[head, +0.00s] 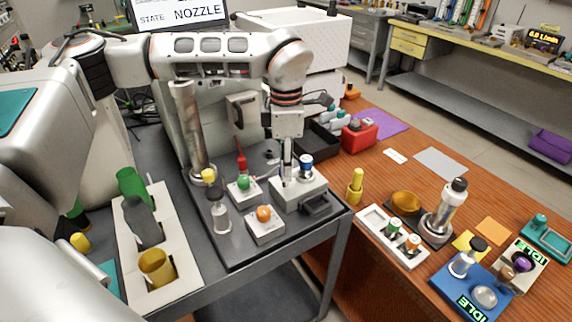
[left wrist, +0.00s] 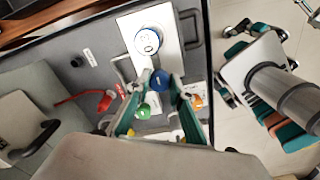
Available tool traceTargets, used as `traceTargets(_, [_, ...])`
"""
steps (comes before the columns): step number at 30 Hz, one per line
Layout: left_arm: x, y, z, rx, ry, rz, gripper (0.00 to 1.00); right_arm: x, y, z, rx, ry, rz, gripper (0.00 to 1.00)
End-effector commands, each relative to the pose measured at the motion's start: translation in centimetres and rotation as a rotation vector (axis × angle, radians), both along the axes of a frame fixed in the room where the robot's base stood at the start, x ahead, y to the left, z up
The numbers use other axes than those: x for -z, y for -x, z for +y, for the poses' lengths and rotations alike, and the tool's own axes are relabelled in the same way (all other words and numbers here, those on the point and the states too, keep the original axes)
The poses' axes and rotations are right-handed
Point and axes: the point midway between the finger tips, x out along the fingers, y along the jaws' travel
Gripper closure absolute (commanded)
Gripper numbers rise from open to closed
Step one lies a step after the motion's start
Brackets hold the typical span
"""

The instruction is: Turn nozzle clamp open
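A pale grey box (head: 313,190) stands on the dark cart, with a blue-ringed round cap (head: 306,160) on top. In the left wrist view the box (left wrist: 191,28) carries this cap (left wrist: 148,40) and a blue ball knob (left wrist: 160,80) nearer to me. I take the knob for the nozzle clamp's, but no label confirms this. My left gripper (head: 287,176) points down over the box, left of the cap, and hides the knob in the head view. In the left wrist view its fingers (left wrist: 156,88) are apart, around the blue knob; contact cannot be told. My right gripper is not in view.
Close by on the cart are a green knob (head: 243,182), an orange knob (head: 264,213), a red lever (head: 241,162) and a tall metal column (head: 188,130). A white rack (head: 180,268) stands at left. The wooden table at right holds several devices. A screen reads "NOZZLE".

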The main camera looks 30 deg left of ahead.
Motion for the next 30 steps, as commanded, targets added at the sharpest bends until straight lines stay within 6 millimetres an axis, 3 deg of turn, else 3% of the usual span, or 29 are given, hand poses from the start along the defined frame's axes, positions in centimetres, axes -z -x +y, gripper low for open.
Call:
traceTargets(14, [-0.2,0.0,0.0,-0.093,0.001,-0.001,1.0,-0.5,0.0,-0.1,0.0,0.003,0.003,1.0])
traceTargets(30, [-0.2,-0.1,0.0,-0.564,0.001,-0.001,1.0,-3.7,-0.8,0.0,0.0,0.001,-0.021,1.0])
